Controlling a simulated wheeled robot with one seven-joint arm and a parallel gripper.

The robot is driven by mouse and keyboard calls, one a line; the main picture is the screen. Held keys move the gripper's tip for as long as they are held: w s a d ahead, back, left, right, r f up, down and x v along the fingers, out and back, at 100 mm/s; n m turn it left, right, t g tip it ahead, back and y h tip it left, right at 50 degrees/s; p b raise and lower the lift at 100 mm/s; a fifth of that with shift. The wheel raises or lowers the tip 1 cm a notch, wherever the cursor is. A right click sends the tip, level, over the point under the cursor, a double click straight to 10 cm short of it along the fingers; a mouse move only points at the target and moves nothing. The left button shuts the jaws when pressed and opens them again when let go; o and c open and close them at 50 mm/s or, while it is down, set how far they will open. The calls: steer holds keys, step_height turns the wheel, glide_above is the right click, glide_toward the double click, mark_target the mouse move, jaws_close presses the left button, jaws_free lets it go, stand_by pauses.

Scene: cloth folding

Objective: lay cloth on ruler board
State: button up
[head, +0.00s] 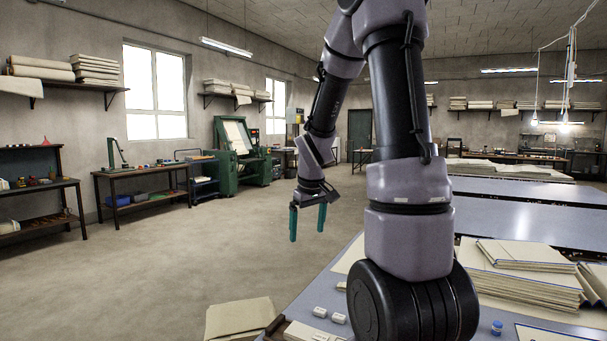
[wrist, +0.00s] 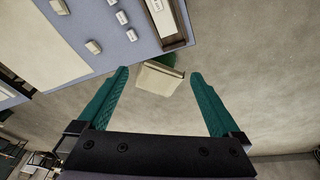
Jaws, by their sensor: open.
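My gripper (head: 307,235) has two teal fingers, spread apart and empty. It hangs over the floor to the left of the near table; its fingers also frame the lower half of the wrist view (wrist: 160,76). A cream cloth-like piece (head: 238,319) lies beside the table's corner at the bottom of the head view. What seems to be the same piece (wrist: 158,82) shows between the fingertips in the wrist view, apart from them, with something green behind it. A pale board with a dark edge (wrist: 167,20), possibly the ruler board, lies at the table's edge.
The near table (wrist: 100,15) carries small white blocks (wrist: 122,17) and a large cream sheet. Open floor (head: 180,270) lies to the left.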

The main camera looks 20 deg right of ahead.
steer(key=s+a+r+m+t+y, duration=0.1)
steer(key=s+a+r+m+t, duration=0.1)
steer(key=s+r, duration=0.7)
steer(key=s+a+r+m+t+y, duration=0.1)
steer(key=s+a+r+m+t, duration=0.1)
steer(key=s+a+r+m, duration=0.2)
steer(key=s+a+r, duration=0.3)
steer(key=s+r, duration=0.2)
steer(key=shift+r+y, duration=0.3)
steer(key=shift+d, duration=0.1)
